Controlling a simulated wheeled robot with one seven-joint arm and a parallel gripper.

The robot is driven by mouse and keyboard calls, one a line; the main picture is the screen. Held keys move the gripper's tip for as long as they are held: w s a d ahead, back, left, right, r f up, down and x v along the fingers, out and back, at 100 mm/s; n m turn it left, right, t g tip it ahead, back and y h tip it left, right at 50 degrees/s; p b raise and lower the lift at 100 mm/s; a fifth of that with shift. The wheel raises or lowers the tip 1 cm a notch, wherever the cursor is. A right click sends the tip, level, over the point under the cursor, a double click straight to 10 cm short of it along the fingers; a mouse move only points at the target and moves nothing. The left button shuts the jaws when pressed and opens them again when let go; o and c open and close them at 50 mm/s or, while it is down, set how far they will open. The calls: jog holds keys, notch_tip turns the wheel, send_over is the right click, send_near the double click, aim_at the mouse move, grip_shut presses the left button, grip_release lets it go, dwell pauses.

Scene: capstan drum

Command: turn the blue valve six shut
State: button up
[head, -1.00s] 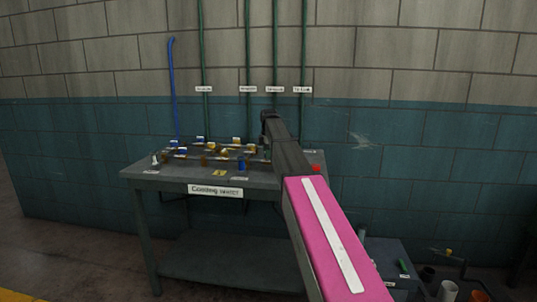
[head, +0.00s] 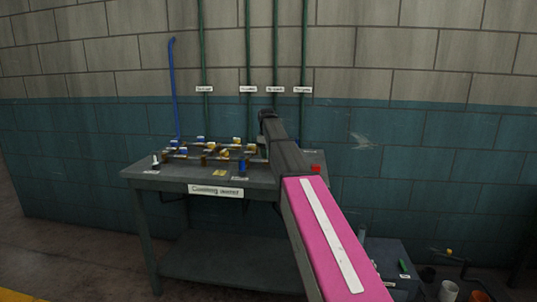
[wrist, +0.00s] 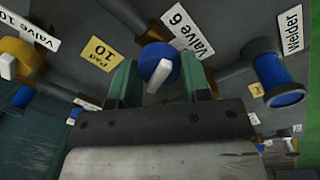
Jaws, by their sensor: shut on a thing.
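The blue valve six (wrist: 157,62) shows in the wrist view as a round blue knob with a white lever (wrist: 165,76) across its front. The label "Valve 6" (wrist: 190,32) is just above it. My gripper (wrist: 158,68) is shut on the valve, with one green finger on each side of the knob. The fingers hide part of the valve's surroundings. In the head view my arm covers the gripper, and I cannot pick out valve six there.
A yellow valve (wrist: 22,62) is at the left of the wrist view, with a "Pad 10" label (wrist: 100,54) nearer. A blue cylinder (wrist: 272,72) stands at right by the "Welder" label (wrist: 290,32). In the head view, the bench (head: 195,176) carries several valves and pipes.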

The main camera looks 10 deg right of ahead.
jog(key=m, duration=0.4)
jog(key=shift+w+m, duration=0.1)
jog(key=shift+m, duration=0.3)
dwell(0.4)
jog(key=o, duration=0.9)
jog(key=r, duration=1.1)
jog(key=shift+a, duration=0.4)
jog(key=shift+f, duration=0.1)
